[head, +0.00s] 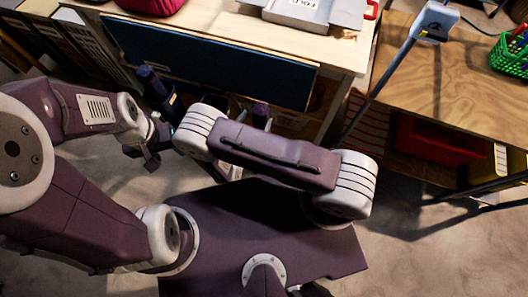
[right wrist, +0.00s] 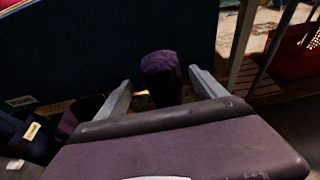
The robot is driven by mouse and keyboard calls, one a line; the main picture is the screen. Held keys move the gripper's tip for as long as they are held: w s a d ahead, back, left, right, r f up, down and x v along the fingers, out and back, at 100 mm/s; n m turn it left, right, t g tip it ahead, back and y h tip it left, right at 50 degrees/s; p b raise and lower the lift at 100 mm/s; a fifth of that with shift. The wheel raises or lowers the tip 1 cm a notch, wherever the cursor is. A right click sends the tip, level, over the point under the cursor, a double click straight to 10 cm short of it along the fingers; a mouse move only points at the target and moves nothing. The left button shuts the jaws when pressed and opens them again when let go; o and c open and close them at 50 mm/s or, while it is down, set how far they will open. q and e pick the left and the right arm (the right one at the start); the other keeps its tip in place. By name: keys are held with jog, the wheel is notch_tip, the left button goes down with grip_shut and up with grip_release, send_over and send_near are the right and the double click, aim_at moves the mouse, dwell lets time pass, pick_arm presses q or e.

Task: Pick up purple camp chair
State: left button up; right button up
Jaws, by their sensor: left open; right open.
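The purple camp chair (right wrist: 162,72) is a rolled, upright bundle; its rounded top shows in the right wrist view. In the head view only its top (head: 260,114) shows above my right forearm. My right gripper (right wrist: 161,82) is open, with one finger on each side of the chair's top in that view. Whether the fingers touch it I cannot tell. In the head view my forearm hides most of that gripper. My left gripper (head: 143,157) is open and empty at the left, in front of a dark blue bundle (head: 152,84).
A workbench (head: 340,52) with a blue front panel (head: 205,62) stands behind the chair. To the right, a wooden table (head: 440,85) has a red bin (head: 438,140) and a yellow bin (head: 507,168) underneath. A grey pole (head: 390,75) leans between them. Floor at lower right is clear.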

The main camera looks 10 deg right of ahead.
aim_at(263, 107)
jog(key=shift+x, duration=1.1)
jog(key=x, duration=0.5)
jog(key=shift+w+d+f, duration=0.1)
jog(key=shift+w+d, duration=0.1)
jog(key=shift+d, duration=0.15)
grip_shut()
